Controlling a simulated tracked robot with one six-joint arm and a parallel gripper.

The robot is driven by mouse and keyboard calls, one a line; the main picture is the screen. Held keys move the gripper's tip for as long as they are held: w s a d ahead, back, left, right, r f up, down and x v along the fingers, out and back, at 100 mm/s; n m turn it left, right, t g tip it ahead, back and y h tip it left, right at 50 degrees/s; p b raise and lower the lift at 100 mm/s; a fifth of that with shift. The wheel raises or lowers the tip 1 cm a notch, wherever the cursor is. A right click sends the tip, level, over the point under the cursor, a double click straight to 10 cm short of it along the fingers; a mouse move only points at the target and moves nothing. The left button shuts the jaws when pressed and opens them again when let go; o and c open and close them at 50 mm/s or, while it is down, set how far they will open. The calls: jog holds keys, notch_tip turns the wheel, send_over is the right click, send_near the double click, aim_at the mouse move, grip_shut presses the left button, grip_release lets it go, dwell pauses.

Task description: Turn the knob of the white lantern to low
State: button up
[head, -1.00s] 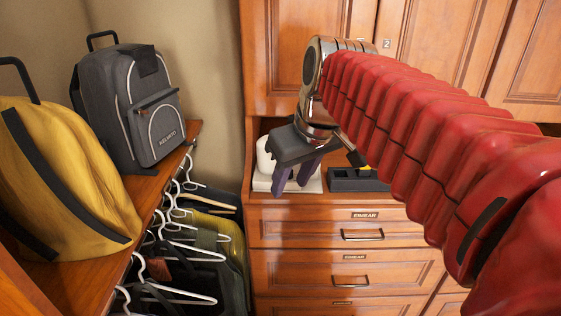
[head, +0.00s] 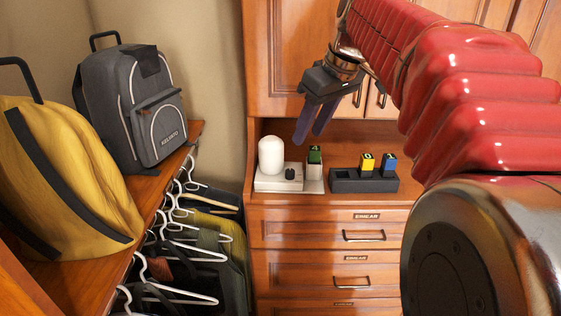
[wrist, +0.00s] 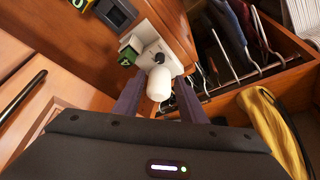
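The white lantern (head: 271,155) stands upright on the drawer unit's top, at the left end. Its white dome rises from a flat pale base, and a dark round knob (head: 290,174) sits on the base to the right of the dome. In the wrist view the lantern's dome (wrist: 159,85) shows between my fingers, with the knob (wrist: 159,57) above it in the picture. My gripper (head: 308,139) is above the lantern and to its right, apart from it. Its two purple fingers are spread and hold nothing. The knob's exact setting is too small to read.
A green block (head: 314,157) on a pale stand is just right of the lantern. A dark tray (head: 343,183) with yellow and blue blocks stands further right. Cabinet doors hang above. Backpacks and hanging clothes are at left.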

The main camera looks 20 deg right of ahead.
aim_at(291, 171)
jog(key=x, duration=1.3)
jog(key=shift+w+f, duration=0.1)
jog(key=shift+f, duration=0.2)
jog(key=shift+c, duration=0.3)
grip_shut()
